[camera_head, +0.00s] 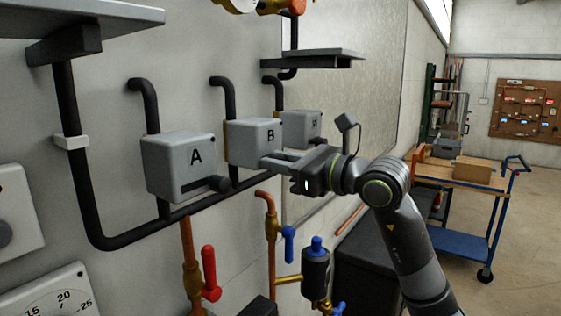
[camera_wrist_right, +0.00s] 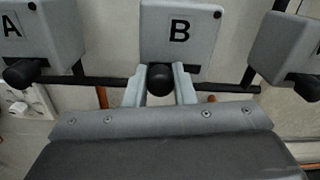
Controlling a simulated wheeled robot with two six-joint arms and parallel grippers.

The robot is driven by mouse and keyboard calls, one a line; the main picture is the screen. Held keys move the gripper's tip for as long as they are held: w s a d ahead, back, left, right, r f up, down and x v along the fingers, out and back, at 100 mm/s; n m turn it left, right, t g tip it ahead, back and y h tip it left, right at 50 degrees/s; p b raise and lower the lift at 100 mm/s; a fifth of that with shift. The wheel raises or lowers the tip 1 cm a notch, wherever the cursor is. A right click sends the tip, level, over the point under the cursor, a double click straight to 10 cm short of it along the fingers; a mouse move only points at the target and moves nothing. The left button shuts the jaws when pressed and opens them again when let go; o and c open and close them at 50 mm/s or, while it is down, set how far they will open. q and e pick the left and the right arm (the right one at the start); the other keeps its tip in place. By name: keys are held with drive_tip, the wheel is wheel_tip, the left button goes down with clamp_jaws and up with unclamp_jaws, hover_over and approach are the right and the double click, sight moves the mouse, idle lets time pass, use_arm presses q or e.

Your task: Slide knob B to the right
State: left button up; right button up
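Box B (camera_wrist_right: 200,48) is a grey wall box with a black letter B. It also shows in the head view (camera_head: 243,146), between box A and a third box. Knob B (camera_wrist_right: 160,77) is a black rounded knob at the lower middle of its front, below the letter. My right gripper (camera_wrist_right: 160,84) has one finger on each side of knob B, and the fingers appear to touch it. In the head view my right gripper (camera_head: 277,161) reaches box B from the right and hides the knob. My left gripper is not in view.
Box A (camera_head: 172,160) with its black knob (camera_head: 220,184) is to the left. Black pipes run around the boxes. A red valve handle (camera_head: 210,272) and a blue one (camera_head: 289,245) are below. A trolley (camera_head: 455,243) stands right.

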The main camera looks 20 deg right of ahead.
clamp_jaws()
drive_tip(key=shift+w+d+f, duration=0.1)
drive_tip(key=shift+w+d, duration=0.1)
drive_tip(key=shift+d, duration=0.05)
drive_tip(key=shift+w+d+r+b, duration=0.1)
drive_tip(key=shift+w+d+b, duration=0.25)
drive_tip(key=shift+w+d, duration=0.25)
drive_tip(key=shift+w+d+r+b, duration=0.1)
drive_tip(key=shift+w+d+b, duration=0.25)
drive_tip(key=shift+d, duration=0.3)
drive_tip(key=o, duration=0.6)
unclamp_jaws()
drive_tip(key=shift+o, duration=1.3)
drive_tip(key=shift+w+d+f, duration=0.1)
drive_tip(key=shift+d, duration=0.05)
